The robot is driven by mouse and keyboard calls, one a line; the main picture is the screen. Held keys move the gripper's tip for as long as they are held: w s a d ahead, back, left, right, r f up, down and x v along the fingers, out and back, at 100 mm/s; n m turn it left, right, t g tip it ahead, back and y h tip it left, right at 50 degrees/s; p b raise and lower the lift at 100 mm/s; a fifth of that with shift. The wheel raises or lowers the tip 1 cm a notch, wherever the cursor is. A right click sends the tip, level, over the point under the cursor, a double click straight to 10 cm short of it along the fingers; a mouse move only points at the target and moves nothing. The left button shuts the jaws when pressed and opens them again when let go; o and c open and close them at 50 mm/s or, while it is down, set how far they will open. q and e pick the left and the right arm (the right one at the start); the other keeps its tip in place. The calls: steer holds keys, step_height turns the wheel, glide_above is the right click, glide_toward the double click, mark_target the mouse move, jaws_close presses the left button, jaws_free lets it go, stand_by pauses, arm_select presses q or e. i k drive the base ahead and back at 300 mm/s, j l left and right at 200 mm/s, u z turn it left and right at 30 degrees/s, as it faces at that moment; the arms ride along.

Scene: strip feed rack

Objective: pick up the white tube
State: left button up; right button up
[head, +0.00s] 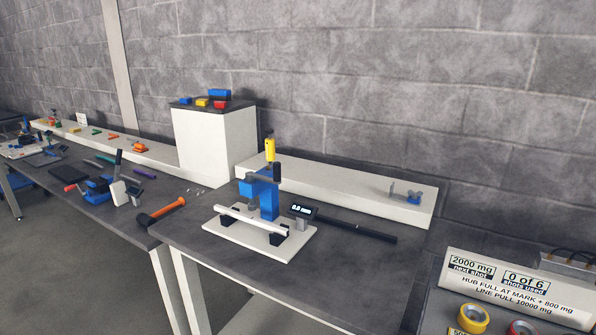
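A white tube (245,219) lies across black supports at the front of a white base plate (292,242). A blue press (266,194) with a yellow-topped part (270,148) stands on the plate, close behind the tube. Neither of my grippers is in the head view. Nothing is seen holding the tube.
A small display (301,211) and a dark bar (357,228) lie right of the press. A white ledge (340,191) runs behind it. An orange-handled hammer (160,212) lies left. The dark table (330,275) is clear in front. Tape rolls (473,317) sit at the lower right.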

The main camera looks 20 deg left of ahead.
mark_target(244, 217)
steer(key=i+j+u, duration=0.1)
steer(key=j+u, duration=0.2)
steer(key=i+j+u, duration=0.1)
steer(key=j+u, duration=0.15)
steer(key=i+j+u, duration=0.15)
steer(key=u, duration=0.15)
steer(key=j, duration=0.15)
